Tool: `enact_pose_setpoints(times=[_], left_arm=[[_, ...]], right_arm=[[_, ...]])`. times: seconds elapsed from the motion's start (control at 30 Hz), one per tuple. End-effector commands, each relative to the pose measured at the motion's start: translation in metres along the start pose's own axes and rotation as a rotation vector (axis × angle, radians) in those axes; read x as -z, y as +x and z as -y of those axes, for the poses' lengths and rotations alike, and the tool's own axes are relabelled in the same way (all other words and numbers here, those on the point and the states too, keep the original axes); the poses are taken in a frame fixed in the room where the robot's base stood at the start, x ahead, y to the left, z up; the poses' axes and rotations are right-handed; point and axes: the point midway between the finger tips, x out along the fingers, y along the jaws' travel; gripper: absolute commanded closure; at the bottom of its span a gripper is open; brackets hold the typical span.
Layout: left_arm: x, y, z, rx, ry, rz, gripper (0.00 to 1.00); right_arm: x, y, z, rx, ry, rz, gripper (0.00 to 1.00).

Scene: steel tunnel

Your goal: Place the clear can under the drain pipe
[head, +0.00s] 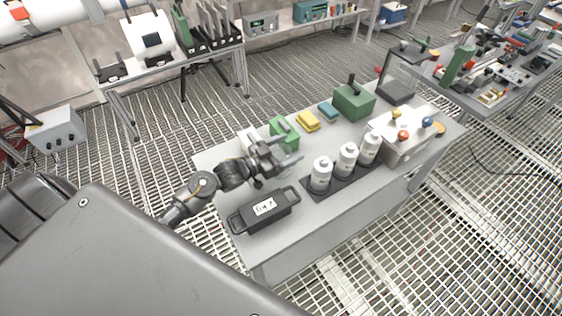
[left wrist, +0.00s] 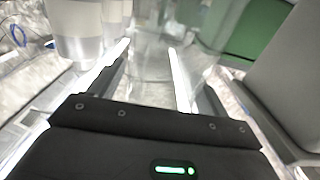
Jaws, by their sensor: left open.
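The clear can (left wrist: 150,58) is a see-through vessel standing between the two fingers of my left gripper (left wrist: 151,70) in the left wrist view. The fingers are apart, one on each side of it, and I see no firm grip. In the head view, my left gripper (head: 287,164) is low over the grey workbench, pointing right; the can is hard to make out there. I cannot make out a drain pipe for certain. My right gripper is not in view.
On the workbench (head: 230,158) stand several white bottles (head: 347,160) in a dark rack to the right. A black handled case (head: 264,209) lies in front. Behind are a green block (head: 285,133), a yellow block (head: 308,121) and a green box (head: 354,101).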

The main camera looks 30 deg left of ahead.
Motion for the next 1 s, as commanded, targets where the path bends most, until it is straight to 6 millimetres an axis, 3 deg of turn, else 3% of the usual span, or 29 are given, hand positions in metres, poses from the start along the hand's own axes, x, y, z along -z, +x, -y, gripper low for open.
enact_pose_setpoints(times=[0.17, 0.6, 0.67, 1.0], left_arm=[[-0.0003, -0.0002, -0.0002, -0.001, 0.0, 0.0, 0.25], [-0.0002, -0.0005, -0.0002, -0.001, 0.0, 0.0, 0.83], [0.0001, -0.0004, -0.0001, -0.001, 0.001, -0.001, 0.88], [0.0073, -0.0004, 0.0001, -0.001, 0.003, -0.003, 0.88]], right_arm=[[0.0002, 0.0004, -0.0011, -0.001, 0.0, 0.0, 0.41], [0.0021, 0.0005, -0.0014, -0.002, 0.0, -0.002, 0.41], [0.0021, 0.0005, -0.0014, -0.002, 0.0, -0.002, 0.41], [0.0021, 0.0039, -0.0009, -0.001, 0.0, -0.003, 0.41]])
